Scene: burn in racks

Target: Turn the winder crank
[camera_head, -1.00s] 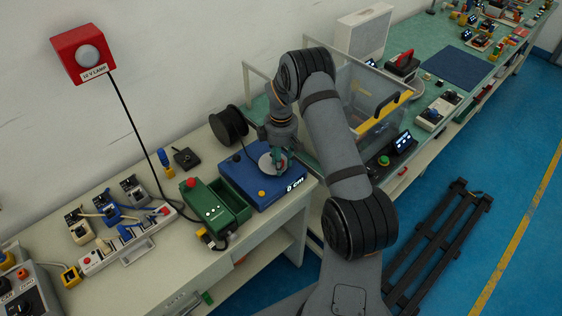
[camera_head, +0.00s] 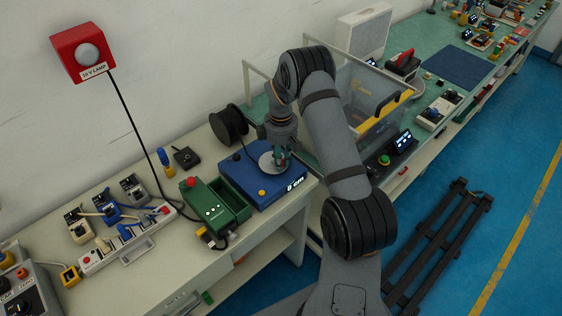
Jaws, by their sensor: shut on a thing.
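The winder is a blue box (camera_head: 264,197) on the bench, with a pale round disc (camera_head: 267,163) on top and a white "cm" display on its front edge. A black spool (camera_head: 229,125) stands behind it. My gripper (camera_head: 281,164) points down over the disc and is shut on the winder crank, at the disc's right side. The crank's handle is mostly hidden by the fingers.
A green box (camera_head: 216,205) with a red button stands just left of the winder. A clear bin (camera_head: 372,105) is to the right, near my arm. A red lamp (camera_head: 84,54) hangs on the wall, and a power strip (camera_head: 125,245) lies at left.

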